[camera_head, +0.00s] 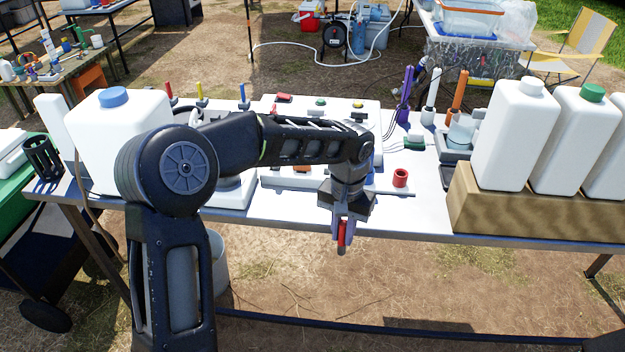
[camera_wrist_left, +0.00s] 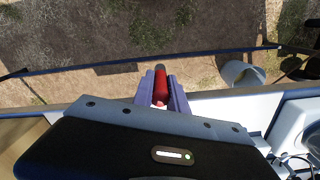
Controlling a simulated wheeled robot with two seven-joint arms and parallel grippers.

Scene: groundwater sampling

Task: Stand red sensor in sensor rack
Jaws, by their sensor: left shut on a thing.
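My left gripper (camera_head: 342,232) is shut on the red sensor (camera_head: 342,236), just off the table's front edge. In the left wrist view the red sensor (camera_wrist_left: 161,84), with a dark end, sits between the purple fingers, over the ground. A short red cup-like holder (camera_head: 400,178) stands on the table right of the gripper. Purple (camera_head: 405,88), white (camera_head: 431,94) and orange (camera_head: 458,92) upright sticks stand at the back right. I cannot tell for sure which item is the sensor rack. My right gripper is not in view.
A white jug with a blue cap (camera_head: 113,97) and a black mesh cup (camera_head: 42,158) are at the left. A white panel (camera_head: 330,105) lies at the table's middle. A bucket (camera_wrist_left: 243,73) is below.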

